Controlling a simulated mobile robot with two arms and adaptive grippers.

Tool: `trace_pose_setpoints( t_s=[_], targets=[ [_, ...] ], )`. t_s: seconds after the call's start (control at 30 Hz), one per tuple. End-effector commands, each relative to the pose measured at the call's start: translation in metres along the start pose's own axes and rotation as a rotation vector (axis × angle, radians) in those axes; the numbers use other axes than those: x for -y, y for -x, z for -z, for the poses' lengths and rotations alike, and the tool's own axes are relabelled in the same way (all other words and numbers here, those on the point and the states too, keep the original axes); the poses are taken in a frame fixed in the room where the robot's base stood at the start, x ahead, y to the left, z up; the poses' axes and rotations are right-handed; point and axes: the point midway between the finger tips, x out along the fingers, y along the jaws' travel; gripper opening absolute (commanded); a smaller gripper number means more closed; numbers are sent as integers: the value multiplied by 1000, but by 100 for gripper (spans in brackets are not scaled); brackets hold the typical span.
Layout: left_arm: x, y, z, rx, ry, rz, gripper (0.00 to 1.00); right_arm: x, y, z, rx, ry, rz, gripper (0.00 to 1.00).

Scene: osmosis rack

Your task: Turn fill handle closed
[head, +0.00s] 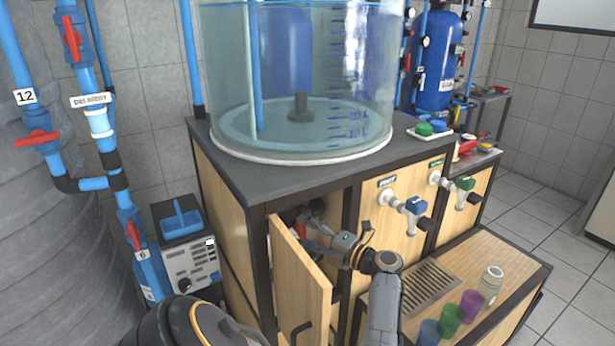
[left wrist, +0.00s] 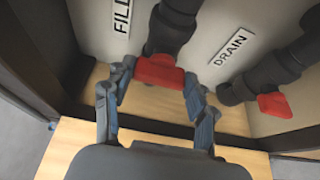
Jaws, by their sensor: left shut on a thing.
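My left gripper (head: 312,239) reaches into the open cabinet under the tank. In the left wrist view, its fingers (left wrist: 156,84) are closed around the red fill handle (left wrist: 158,72), one on each side. The handle sits on a dark valve pipe (left wrist: 170,32) beside the FILL label (left wrist: 122,16) and lies crosswise to that pipe. In the head view, a bit of red (head: 300,229) shows at the fingertips; the rest of the valve is mostly hidden in the cabinet's shade. My right gripper is not in view.
The red drain handle (left wrist: 273,104) is right of the gripper, near the DRAIN label (left wrist: 231,48). The cabinet door (head: 298,290) stands open left of my forearm.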

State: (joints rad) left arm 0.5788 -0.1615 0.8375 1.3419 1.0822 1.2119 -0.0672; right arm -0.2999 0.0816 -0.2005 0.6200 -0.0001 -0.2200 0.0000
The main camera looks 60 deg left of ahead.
Motion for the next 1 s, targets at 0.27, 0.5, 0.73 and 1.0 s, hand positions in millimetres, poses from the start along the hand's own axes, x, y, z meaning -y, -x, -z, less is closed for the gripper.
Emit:
trace_pose_setpoints(
  t_s=[0.27,0.5,0.73,1.0],
  targets=[
    [0,0,0,1,-22,-11,25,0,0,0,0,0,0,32],
    [0,0,0,2,-22,-11,25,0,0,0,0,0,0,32],
    [0,0,0,1,-20,-10,79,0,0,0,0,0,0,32],
    [0,0,0,1,-3,-2,79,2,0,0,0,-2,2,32]
  ],
)
